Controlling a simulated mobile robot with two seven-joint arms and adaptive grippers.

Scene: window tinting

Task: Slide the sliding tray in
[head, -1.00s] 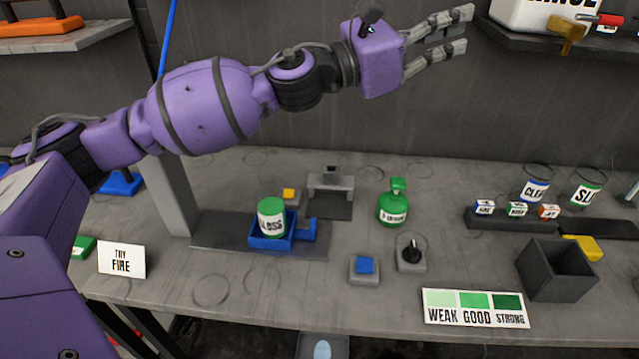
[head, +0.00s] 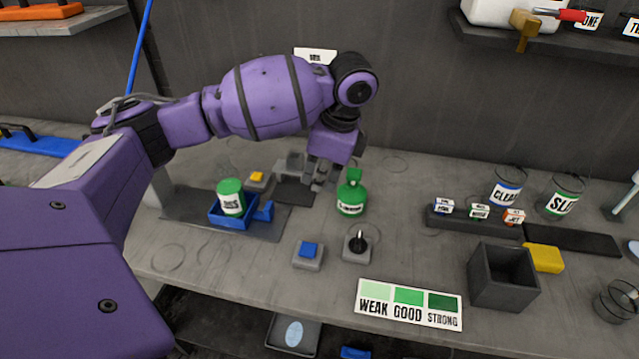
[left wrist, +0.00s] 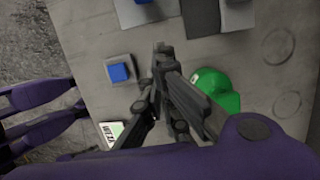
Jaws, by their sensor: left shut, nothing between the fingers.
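The blue tray (head: 226,219), with a short blue handle at its right end, sits on a flat dark plate (head: 187,210) at the left of the bench. A green can (head: 231,197) with a white label stands in it. My left gripper (head: 318,184) is shut and empty. It points down to the right of the tray, apart from it, close to the green bottle (head: 351,194). In the left wrist view its fingers (left wrist: 160,55) show between a blue button and the green bottle (left wrist: 217,90). My right gripper is not in view.
A blue button (head: 308,250) and a black knob (head: 357,243) stand in front. A yellow button (head: 257,177) is behind the tray. A dark open box (head: 503,278) and labelled jars stand at the right. Bare bench lies in front of the tray.

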